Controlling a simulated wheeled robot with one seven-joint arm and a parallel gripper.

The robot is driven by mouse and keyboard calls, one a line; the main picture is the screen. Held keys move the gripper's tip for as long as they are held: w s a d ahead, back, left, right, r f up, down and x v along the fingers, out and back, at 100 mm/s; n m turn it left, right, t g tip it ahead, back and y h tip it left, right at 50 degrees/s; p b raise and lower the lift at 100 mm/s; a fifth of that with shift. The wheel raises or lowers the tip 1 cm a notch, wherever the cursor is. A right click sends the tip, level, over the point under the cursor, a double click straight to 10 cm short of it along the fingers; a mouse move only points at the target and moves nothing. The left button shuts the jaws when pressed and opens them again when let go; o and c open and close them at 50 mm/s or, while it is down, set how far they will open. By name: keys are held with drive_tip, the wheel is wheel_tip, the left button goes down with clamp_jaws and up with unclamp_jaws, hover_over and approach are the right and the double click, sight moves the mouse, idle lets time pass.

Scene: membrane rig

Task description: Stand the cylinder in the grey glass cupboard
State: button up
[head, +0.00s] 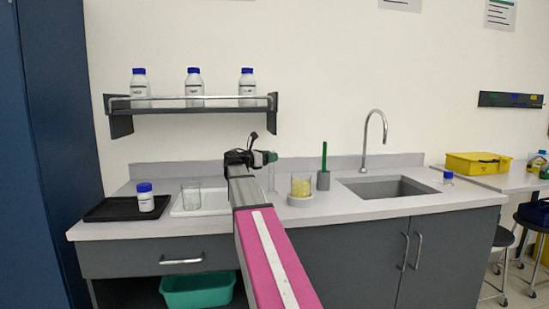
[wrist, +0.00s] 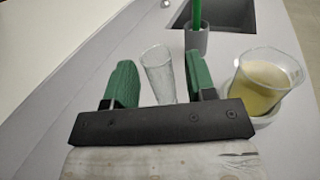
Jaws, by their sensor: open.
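The clear glass cylinder (wrist: 156,66) stands upright on the counter in the wrist view, seen between the green fingers of my gripper (wrist: 162,76). In the head view the cylinder (head: 271,182) shows just beyond my gripper (head: 263,158). My gripper is open and its fingers are apart. I cannot tell whether the glass is fully between the fingers or a little beyond them. No grey cupboard with glass doors is clearly in view; only grey solid-front cabinets (head: 360,255) under the counter show.
A beaker of yellow liquid (head: 301,186) stands right of the cylinder, and a grey pot with a green brush (head: 323,178) behind it. Left are an empty beaker (head: 191,196), a white tray (head: 215,203) and a bottle (head: 146,198) on a black tray (head: 100,210). A sink (head: 388,189) lies right.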

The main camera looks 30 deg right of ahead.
sight(272, 173)
drive_tip(key=s+a, duration=0.1)
drive_tip(key=a, duration=0.7)
drive_tip(key=shift+a, duration=0.3)
drive_tip(key=shift+o, duration=0.5)
drive_tip(key=shift+a, duration=0.15)
drive_tip(key=w+d+f, duration=0.1)
drive_tip(key=d+f, duration=0.1)
drive_tip(key=d, duration=0.9)
drive_tip(key=shift+w+d+f, duration=0.15)
drive_tip(key=shift+d+f, duration=0.2)
drive_tip(key=shift+f, duration=0.05)
clamp_jaws()
